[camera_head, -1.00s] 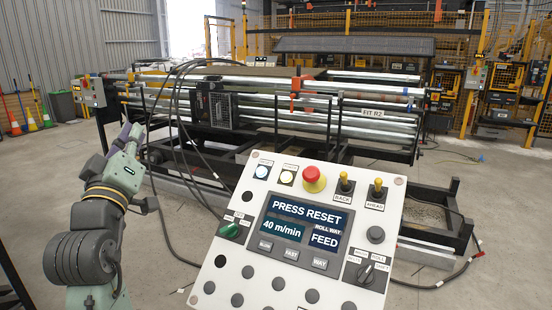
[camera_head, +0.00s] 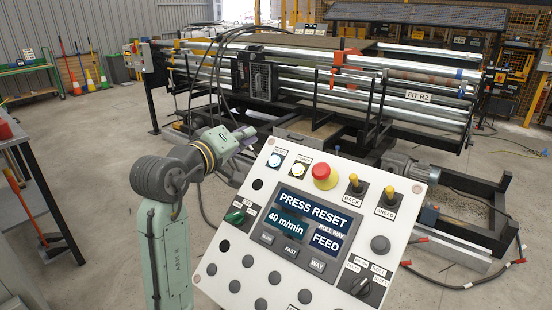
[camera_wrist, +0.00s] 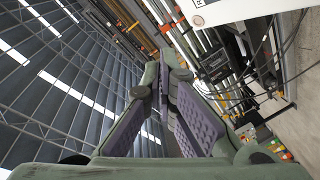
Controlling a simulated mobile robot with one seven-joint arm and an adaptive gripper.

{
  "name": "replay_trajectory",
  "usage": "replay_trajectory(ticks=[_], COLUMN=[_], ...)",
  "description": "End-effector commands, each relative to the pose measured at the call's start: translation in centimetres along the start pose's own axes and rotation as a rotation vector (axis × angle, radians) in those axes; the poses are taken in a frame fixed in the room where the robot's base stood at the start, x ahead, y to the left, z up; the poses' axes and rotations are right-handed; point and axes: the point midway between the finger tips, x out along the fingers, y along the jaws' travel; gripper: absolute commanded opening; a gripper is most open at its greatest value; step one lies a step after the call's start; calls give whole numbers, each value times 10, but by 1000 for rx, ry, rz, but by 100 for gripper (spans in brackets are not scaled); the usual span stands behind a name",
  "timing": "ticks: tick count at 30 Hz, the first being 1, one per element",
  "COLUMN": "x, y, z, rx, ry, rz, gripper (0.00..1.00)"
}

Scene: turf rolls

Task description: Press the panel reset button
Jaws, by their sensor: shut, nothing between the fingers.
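The white control panel (camera_head: 225,262) stands in front of me, its screen (camera_head: 310,222) reading PRESS RESET. The reset button (camera_head: 274,160), pale blue-white under a small label, is at the panel's upper left. My gripper (camera_head: 248,132) is shut and empty, above and left of that button and apart from it in the head view. In the wrist view the purple-padded fingers (camera_wrist: 165,55) come together at their tips. Only a corner of the panel (camera_wrist: 225,8) shows there, at the top; the button is out of that view.
A green selector (camera_head: 236,216) sits lower left. Behind stands the roller machine (camera_head: 330,80) with black cables hanging over it.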

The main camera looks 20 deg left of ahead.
Motion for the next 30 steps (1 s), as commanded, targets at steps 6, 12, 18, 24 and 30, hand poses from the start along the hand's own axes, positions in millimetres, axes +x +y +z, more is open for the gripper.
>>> replay_trajectory(ticks=[6, 12, 18, 24, 30], x=[2, 16, 36, 53, 60], y=[-2, -14, -29, -39, -44], z=[2, 14, 29, 39, 44], rx=[1, 1, 2, -1, 2], ry=[1, 0, 0, 1, 2], rz=[1, 1, 2, 2, 1], gripper=[0, 0, 0, 0, 0])
